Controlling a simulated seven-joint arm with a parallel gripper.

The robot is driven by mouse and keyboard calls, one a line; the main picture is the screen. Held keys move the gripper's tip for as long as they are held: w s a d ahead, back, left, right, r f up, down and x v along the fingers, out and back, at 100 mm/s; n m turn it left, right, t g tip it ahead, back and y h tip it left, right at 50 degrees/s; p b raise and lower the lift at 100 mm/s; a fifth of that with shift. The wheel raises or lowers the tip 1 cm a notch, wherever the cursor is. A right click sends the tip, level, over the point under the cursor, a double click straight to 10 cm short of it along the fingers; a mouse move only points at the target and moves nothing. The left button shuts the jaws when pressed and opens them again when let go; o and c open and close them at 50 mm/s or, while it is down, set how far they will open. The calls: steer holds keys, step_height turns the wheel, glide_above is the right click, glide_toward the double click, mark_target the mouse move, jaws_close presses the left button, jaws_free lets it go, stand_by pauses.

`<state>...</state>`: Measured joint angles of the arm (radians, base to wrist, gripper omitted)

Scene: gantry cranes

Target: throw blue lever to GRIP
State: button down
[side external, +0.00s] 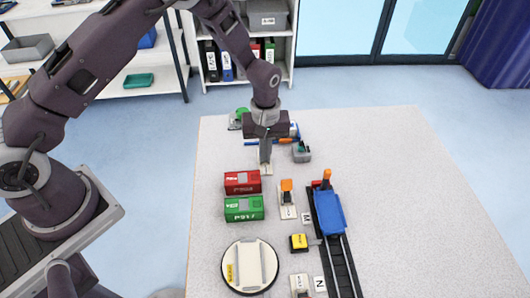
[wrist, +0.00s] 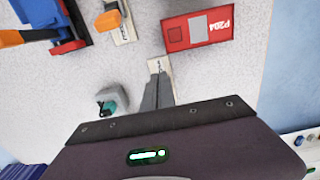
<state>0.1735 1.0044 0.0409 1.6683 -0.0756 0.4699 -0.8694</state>
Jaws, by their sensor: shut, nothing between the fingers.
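My gripper (side external: 265,158) is shut and empty, pointing down at the far part of the table. In the wrist view its closed fingers (wrist: 158,85) lie over a small white lever plate (wrist: 158,64). The same plate (side external: 265,168) shows below the fingertips in the side view. No blue handle can be made out on this plate; the fingers cover part of it. I cannot tell whether the fingers touch it. An orange-handled lever (side external: 286,188) stands on another white plate, nearer the side camera; it also shows in the wrist view (wrist: 108,20).
Red container (side external: 242,183) and green container (side external: 244,208) lie left of the orange lever. A blue crane trolley (side external: 329,212) sits on dark rails. A grey box (side external: 301,153) stands right of my gripper. A yellow button (side external: 299,242) and round turntable (side external: 249,266) are nearer. The table's right is clear.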

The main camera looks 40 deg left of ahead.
steer(key=shift+w+a, duration=0.65)
steer(key=shift+s+d, duration=0.4)
steer(key=shift+s, duration=0.05)
step_height(320, 180, up, 7)
stand_by(0.5)
steer(key=s+a+r+m+t, duration=0.15)
steer(key=s+r, duration=0.25)
steer(key=r, duration=0.6)
steer(key=s+a+r+m+t, duration=0.15)
steer(key=s+r, duration=0.25)
steer(key=r, duration=0.5)
steer(key=s+a+r+m+t, duration=0.1)
steer(key=s+r+m, duration=0.2)
steer(key=s, duration=0.7)
steer(key=s+a+r+m+t, duration=0.1)
steer(key=s+a+r+m, duration=0.1)
steer(key=s, duration=0.8)
steer(key=shift+r+m+t, duration=0.3)
steer(key=shift+r+m, duration=0.2)
steer(key=shift+r, duration=0.1)
